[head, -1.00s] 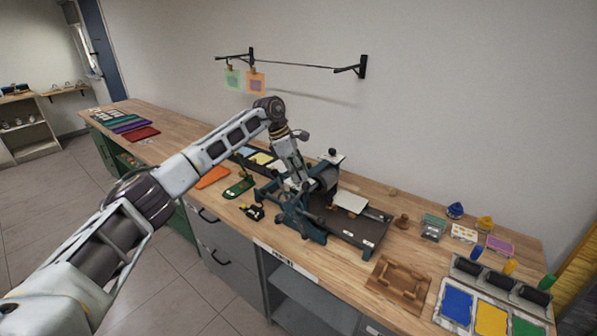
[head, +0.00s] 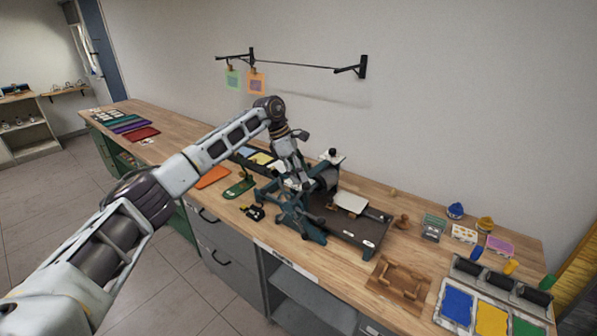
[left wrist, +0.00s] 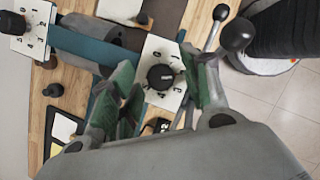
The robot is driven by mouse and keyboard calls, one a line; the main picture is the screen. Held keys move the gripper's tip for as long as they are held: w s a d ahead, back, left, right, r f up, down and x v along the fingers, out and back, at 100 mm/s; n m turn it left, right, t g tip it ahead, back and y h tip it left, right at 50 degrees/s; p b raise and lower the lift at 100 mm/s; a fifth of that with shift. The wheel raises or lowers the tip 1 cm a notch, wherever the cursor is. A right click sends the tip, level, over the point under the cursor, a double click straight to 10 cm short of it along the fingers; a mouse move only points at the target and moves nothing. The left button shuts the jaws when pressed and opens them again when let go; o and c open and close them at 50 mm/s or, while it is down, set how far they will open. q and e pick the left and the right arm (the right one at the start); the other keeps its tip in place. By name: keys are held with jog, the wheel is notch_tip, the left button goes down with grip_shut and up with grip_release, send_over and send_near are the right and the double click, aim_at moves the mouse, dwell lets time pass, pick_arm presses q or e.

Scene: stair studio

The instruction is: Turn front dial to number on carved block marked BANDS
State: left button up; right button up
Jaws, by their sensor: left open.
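The front dial is a black round knob (left wrist: 160,77) on a white plate with numbers (left wrist: 163,52), seen in the left wrist view. My left gripper (left wrist: 158,58) is open, with one green-grey finger on each side of the knob; I cannot tell if they touch it. In the head view my left gripper (head: 298,183) is at the near side of the press (head: 312,228) and hides this dial. The other dial (head: 332,154) stands at the back of the press. A brown carved wooden piece (head: 402,281) lies in front; no BANDS lettering is readable. My right gripper is out of view.
A lever with a black ball end (left wrist: 237,34) stands close to my right-hand finger in the wrist view. An ink tray (head: 492,318) and small pots are at the right.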

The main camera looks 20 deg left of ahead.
pick_arm(q)
jog(key=v, duration=1.2)
jog(key=shift+f, duration=0.1)
dwell(0.4)
